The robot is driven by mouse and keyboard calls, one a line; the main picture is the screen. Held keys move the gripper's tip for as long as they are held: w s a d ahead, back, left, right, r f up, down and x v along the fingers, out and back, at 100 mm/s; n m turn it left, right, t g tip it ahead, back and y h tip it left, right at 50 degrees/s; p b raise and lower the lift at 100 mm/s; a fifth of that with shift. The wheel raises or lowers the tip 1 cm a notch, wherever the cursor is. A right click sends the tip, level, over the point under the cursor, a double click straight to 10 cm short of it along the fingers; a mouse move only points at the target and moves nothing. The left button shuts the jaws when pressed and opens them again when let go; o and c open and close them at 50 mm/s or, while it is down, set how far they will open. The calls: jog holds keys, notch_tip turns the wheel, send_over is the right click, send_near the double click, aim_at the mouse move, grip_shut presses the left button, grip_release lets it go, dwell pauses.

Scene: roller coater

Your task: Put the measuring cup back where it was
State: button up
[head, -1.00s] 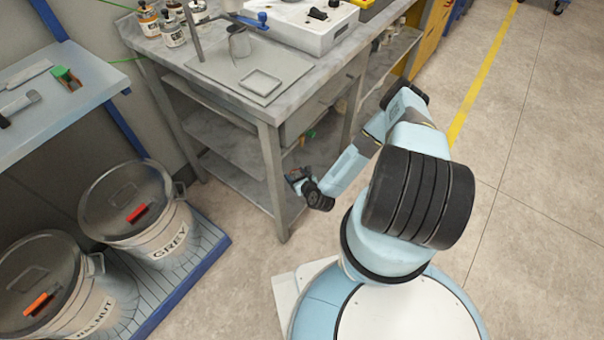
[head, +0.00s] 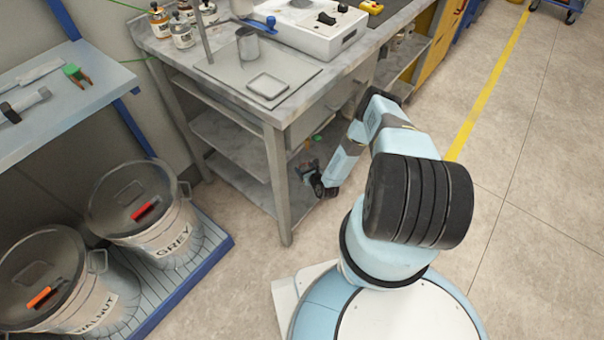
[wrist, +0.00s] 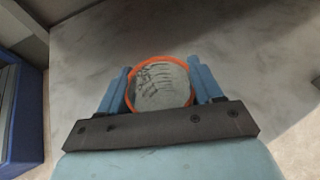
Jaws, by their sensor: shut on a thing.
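My gripper (wrist: 160,68) is shut on a round cup with an orange rim (wrist: 160,84), which looks like the measuring cup. A blue finger stands on each side of it. Its pale grey face carries dark streaks or marks. In the head view my gripper (head: 310,178) is low at the front right of the workbench, by its lower shelf (head: 245,160); the held cup is too small to make out there. In the wrist view a grey, stained surface (wrist: 245,60) lies beyond the cup; I cannot tell whether they touch.
The bench top (head: 300,100) above my gripper holds a metal cup (head: 248,44), a tray (head: 268,85) and a white machine (head: 305,30). A bench leg (head: 278,185) stands left of my gripper. Lidded bins (head: 140,205) stand at left. Floor (head: 530,200) is clear at right.

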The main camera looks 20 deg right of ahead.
jog(key=shift+w+d+f, duration=0.1)
jog(key=shift+w+f, duration=0.2)
jog(key=shift+f, duration=0.15)
jog(key=shift+w+f, duration=0.1)
jog(key=shift+f, duration=1.5)
jog(key=shift+f, duration=0.1)
jog(key=o, duration=1.1)
jog(key=shift+o, duration=0.2)
jog(key=v, duration=1.2)
jog(key=shift+d, duration=0.1)
